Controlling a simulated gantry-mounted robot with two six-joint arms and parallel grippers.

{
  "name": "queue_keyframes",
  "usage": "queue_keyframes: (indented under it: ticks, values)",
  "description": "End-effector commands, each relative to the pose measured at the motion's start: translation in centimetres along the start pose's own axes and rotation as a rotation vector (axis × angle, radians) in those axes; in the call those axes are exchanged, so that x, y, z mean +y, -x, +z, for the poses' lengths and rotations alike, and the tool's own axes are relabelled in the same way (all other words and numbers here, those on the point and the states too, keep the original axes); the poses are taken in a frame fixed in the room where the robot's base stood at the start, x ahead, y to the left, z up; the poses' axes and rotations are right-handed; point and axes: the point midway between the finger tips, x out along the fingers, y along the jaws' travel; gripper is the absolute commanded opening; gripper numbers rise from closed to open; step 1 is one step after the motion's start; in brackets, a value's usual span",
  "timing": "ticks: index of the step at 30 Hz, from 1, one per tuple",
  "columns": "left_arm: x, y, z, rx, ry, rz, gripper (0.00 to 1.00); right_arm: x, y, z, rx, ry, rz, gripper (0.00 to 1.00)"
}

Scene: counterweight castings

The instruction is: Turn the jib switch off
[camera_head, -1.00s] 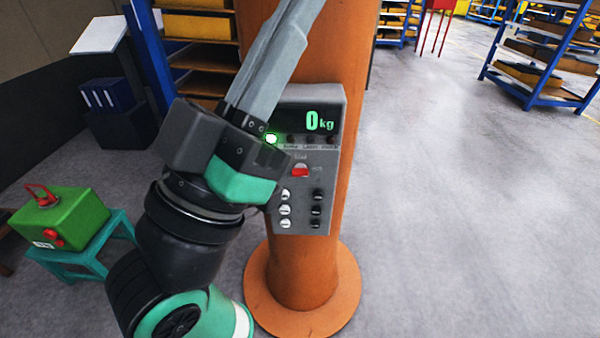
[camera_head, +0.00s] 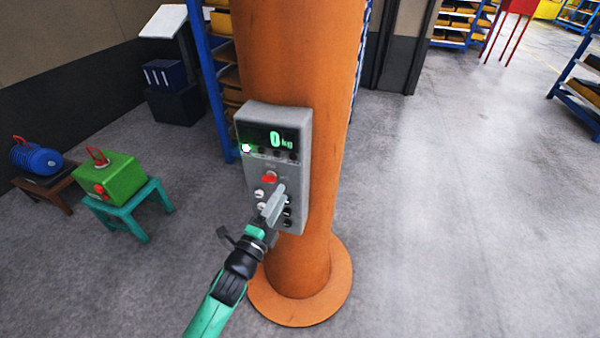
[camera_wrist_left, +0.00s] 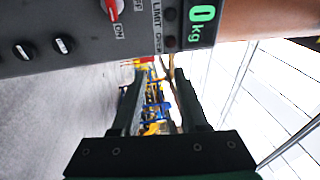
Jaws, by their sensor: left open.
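The red jib switch (camera_head: 269,179) sits on the grey control box (camera_head: 246,178), which is fixed to an orange column. In the left wrist view the red switch knob (camera_wrist_left: 112,8) shows at the top edge, partly cut off, with its white mark towards the ON label. The OFF label is to its right. My left gripper (camera_head: 278,196) is in front of the box's lower half, just below the switch. In the left wrist view its two fingers (camera_wrist_left: 157,88) are apart with nothing between them. Contact with the box cannot be told. My right gripper is not seen.
The display (camera_head: 275,140) reads 0 kg, with a green light lit at its lower left. The orange column (camera_head: 300,60) stands on a round base. A green casting (camera_head: 118,178) rests on a teal stool at left. Open floor lies to the right.

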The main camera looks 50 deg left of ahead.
Motion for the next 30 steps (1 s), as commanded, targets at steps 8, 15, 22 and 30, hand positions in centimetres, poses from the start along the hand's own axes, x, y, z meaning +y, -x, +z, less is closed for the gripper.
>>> queue_keyframes:
  ticks: [8, 15, 22, 30]
  values:
    - [3.8, 4.7, 6.9, -0.144, -0.026, 0.173, 0.44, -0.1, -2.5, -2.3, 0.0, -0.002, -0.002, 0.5]
    - [4.2, 2.9, 7.1, -0.143, -0.023, 0.17, 0.44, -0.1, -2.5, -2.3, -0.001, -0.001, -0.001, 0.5]
    - [5.1, -2.1, 7.8, -0.142, -0.023, 0.169, 0.44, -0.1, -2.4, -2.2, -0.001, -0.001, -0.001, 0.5]
    - [5.8, -6.2, 8.3, -0.142, -0.022, 0.17, 0.44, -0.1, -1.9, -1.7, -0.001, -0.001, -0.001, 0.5]
